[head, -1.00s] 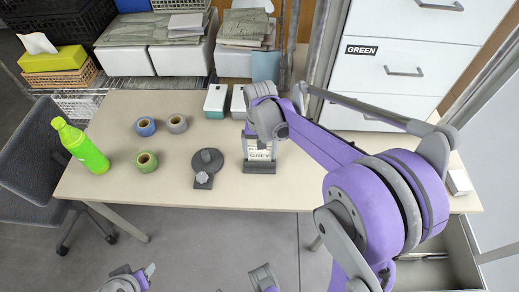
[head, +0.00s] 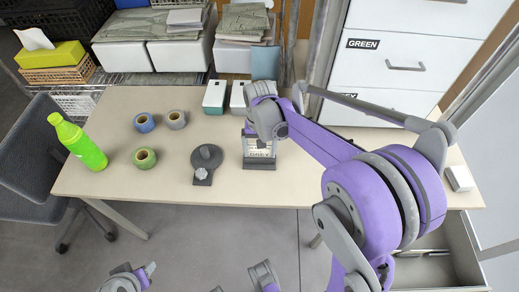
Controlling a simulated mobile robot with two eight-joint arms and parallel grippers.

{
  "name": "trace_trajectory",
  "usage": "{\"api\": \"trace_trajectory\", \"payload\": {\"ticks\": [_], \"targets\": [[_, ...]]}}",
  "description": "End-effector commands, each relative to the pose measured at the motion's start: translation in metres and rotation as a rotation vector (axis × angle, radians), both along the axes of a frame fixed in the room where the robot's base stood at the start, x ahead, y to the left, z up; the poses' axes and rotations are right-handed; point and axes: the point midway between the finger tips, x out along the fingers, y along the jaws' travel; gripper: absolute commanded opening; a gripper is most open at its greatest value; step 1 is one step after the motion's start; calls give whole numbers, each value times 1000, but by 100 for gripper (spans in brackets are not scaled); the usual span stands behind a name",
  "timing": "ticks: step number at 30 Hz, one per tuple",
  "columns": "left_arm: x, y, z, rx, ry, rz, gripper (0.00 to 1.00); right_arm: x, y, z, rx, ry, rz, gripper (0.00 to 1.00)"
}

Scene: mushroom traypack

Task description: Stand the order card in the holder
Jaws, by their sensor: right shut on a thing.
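The order card (head: 258,148) is a pale card with dark lettering, upright at the near side of the table. Its lower edge is at the dark grey holder (head: 259,163), whose front hides the bottom of the lettering. I cannot tell whether it is fully seated. My right gripper (head: 258,133) is above the holder and shut on the card's upper part; its wrist hides the card's top. Parts of my left arm show at the bottom edge, with the left gripper (head: 145,272) low and away from the table; its jaw state is unclear.
A dark round device (head: 206,158) stands left of the holder. Tape rolls (head: 145,158) and a green bottle (head: 82,146) are further left. Two small boxes (head: 215,97) stand behind. A white drawer cabinet (head: 395,60) is at the back right. The table front between device and holder is clear.

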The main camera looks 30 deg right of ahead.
Motion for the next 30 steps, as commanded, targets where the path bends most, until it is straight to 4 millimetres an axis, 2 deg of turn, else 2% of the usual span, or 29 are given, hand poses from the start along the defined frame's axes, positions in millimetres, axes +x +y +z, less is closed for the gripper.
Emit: {"api": "trace_trajectory", "payload": {"ticks": [8, 9, 10, 23, 26, 30], "targets": [[0, 0, 0, 0, 0, 0, 50, 0, 0, -1, 0, 0, 0, 41], [0, 0, 0, 0, 0, 0, 50, 0, 0, -1, 0, 0, 0, 98], [0, 0, 0, 0, 0, 0, 50, 0, 0, -1, 0, 0, 0, 100], [0, 0, 1, 0, 0, 0, 50, 0, 0, 1, -1, 1, -1, 100], [0, 0, 7, 0, -2, 0, 50, 0, 0, 9, 0, 0, 0, 100], [2, 0, 24, 0, -7, 0, 50, 0, 0, 33, 0, -1, 0, 100]]}}
